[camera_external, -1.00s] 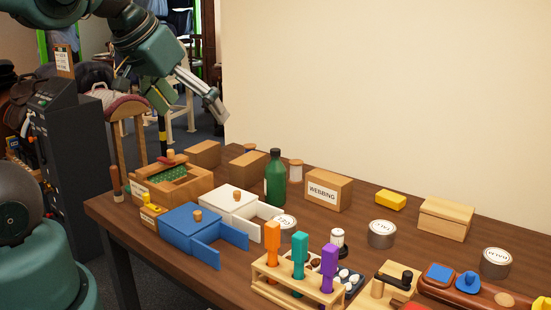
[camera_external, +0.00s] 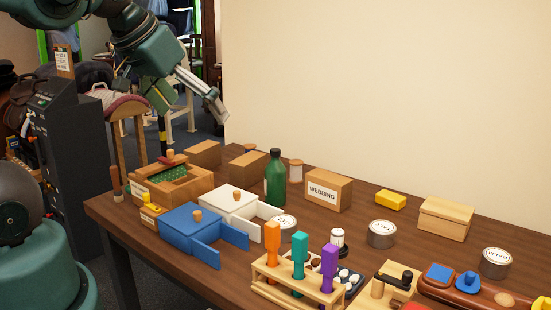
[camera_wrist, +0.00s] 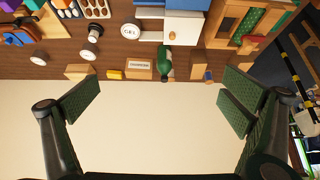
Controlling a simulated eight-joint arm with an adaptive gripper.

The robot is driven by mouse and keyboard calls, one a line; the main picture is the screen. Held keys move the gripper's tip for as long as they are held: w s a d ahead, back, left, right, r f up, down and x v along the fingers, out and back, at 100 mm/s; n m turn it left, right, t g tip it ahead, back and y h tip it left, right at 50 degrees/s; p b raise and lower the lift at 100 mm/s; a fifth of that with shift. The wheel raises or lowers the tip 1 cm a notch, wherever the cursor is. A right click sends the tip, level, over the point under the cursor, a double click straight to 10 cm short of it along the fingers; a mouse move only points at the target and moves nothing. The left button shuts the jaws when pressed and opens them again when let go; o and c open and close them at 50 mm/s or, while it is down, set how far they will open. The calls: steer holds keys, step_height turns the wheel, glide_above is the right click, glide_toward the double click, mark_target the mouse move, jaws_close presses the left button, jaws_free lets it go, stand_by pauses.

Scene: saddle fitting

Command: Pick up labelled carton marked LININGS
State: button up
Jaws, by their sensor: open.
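No label reading LININGS can be read in either view. Two plain brown cartons stand at the back left of the table, a farther one (camera_external: 204,154) and a nearer one (camera_external: 248,168); no lettering shows on their visible faces. A third carton (camera_external: 328,190), labelled WEBBING, stands right of the green bottle and also shows in the wrist view (camera_wrist: 139,69). My gripper (camera_external: 217,106) is above and behind the table's back left, clear of all the cartons. In the wrist view my gripper (camera_wrist: 158,99) is open, its pads wide apart with only wall between them.
The green bottle (camera_external: 275,178) stands between the cartons. In front are the blue box (camera_external: 190,229) and white box (camera_external: 230,204) with open drawers, and a tool rack (camera_external: 300,286). A yellow block (camera_external: 390,201), wooden box (camera_external: 446,218) and tins (camera_external: 382,234) stand to the right.

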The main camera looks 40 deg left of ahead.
steer(key=shift+c, duration=0.7)
steer(key=n+g, duration=0.6)
steer(key=n, duration=0.9)
glide_above(202, 146)
steer(key=s+d, duration=0.3)
steer(key=d, duration=0.7)
step_height(202, 146, down, 12)
steer(key=w+a+f+n, duration=0.1)
steer(key=a+f, duration=0.2)
steer(key=w+a+f+n, duration=0.1)
steer(key=a+f, duration=0.2)
steer(key=f, duration=0.1)
steer(key=w+a+f+n+g, duration=0.1)
steer(key=a+f+n, duration=0.1)
steer(key=a+f, duration=0.1)
steer(key=shift+a+f+p, duration=0.3)
steer(key=shift+f+p, duration=0.05)
steer(key=shift+f, duration=0.1)
steer(key=shift+a+f, duration=0.2)
steer(key=shift+f, duration=0.05)
